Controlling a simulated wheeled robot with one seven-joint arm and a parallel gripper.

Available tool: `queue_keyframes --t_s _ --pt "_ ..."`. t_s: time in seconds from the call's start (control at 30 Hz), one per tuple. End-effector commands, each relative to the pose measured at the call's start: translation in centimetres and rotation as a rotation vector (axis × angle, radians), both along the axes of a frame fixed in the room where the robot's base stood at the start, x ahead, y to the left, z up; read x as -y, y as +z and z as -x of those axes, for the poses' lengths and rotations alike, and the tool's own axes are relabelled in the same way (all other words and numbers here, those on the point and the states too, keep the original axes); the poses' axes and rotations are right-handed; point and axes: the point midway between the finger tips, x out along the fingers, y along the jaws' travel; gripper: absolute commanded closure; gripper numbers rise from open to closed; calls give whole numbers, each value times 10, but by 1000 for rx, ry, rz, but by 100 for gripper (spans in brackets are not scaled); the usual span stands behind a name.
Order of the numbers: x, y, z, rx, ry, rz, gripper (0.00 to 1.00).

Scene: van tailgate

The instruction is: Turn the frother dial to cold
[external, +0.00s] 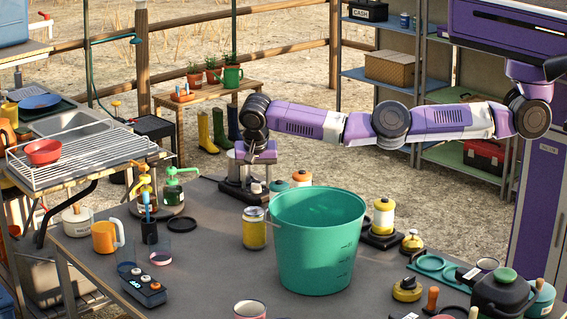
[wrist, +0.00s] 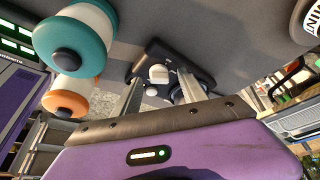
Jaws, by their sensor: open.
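The frother appears to be the low dark base (external: 236,196) under my gripper at the far side of the grey table in the external view. In the wrist view its black base (wrist: 146,62) lies beyond the fingertips, with a pale round knob (wrist: 158,74), probably the dial, on it. My gripper (wrist: 160,80) is open, pointing down, with one finger on each side of the knob. I cannot tell whether the fingers touch it. In the external view, my gripper (external: 248,178) is small and its fingers blend with the device. The dial's marking and setting cannot be read.
A large teal bucket (external: 315,250) stands right of and nearer than the frother. A teal-topped jar (wrist: 78,42) and an orange-topped jar (wrist: 66,98) stand close beside my gripper. A yellow can (external: 254,230) is in front; pump bottles (external: 173,190) stand left.

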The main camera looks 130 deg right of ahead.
Motion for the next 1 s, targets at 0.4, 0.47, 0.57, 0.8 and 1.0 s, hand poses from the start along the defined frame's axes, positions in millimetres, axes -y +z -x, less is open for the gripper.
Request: queue_keyframes --t_s 0.4,0.47,0.57,0.8,1.0 --pt "-2 2 0 3 177 2 50" --pt "-2 0 -1 6 218 1 50" --pt "-2 -2 0 7 280 4 50" --pt "-4 2 4 0 405 2 50" --pt "-16 36 0 -1 403 2 50"
